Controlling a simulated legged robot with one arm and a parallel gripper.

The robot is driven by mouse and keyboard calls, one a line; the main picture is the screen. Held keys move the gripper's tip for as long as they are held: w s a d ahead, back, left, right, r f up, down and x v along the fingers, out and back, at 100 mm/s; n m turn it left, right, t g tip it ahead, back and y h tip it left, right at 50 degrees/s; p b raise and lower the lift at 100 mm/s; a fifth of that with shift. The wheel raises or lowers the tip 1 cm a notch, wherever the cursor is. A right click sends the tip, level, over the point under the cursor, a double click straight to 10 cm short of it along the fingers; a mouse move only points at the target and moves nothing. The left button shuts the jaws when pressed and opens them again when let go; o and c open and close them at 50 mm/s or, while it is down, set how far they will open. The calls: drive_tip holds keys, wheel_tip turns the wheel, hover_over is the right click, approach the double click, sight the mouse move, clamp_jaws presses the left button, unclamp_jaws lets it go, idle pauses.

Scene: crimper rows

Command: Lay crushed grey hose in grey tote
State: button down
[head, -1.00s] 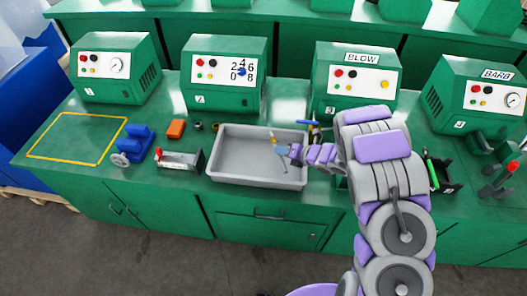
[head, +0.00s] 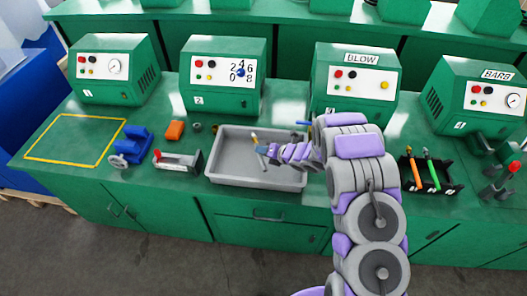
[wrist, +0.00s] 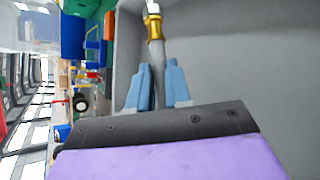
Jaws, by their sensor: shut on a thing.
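The grey tote (head: 228,183) stands on the green bench in the middle of the head view. My gripper (head: 264,150) is over the tote's interior, right of its middle. Its blue fingers (wrist: 157,85) are shut on a grey hose (wrist: 158,58) with a brass end fitting (wrist: 155,27). In the head view the fitting (head: 254,137) points up and away from me. Grey tote walls (wrist: 250,60) fill much of the wrist view. I cannot tell whether the hose touches the tote floor. The hose's crushed part cannot be made out.
A black rack (head: 430,184) with orange and green tools stands right of my arm. Left of the tote are a red-handled crimper (head: 178,161), a blue fixture (head: 131,145) and an orange block (head: 175,130). A yellow-outlined area (head: 75,139) at the far left is empty.

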drive_tip(key=shift+f+b, duration=0.35)
drive_tip(key=shift+b, duration=0.15)
drive_tip(key=shift+f+b, duration=0.25)
drive_tip(key=shift+b, duration=0.05)
drive_tip(key=c, duration=1.1)
unclamp_jaws()
drive_tip(key=shift+o, duration=0.2)
drive_tip(key=shift+r, duration=0.1)
drive_tip(key=shift+r+p, duration=0.55)
drive_tip(key=shift+p, duration=0.25)
drive_tip(key=p+v, duration=0.1)
drive_tip(key=v, duration=1.1)
drive_tip(key=shift+w+d+r, duration=0.1)
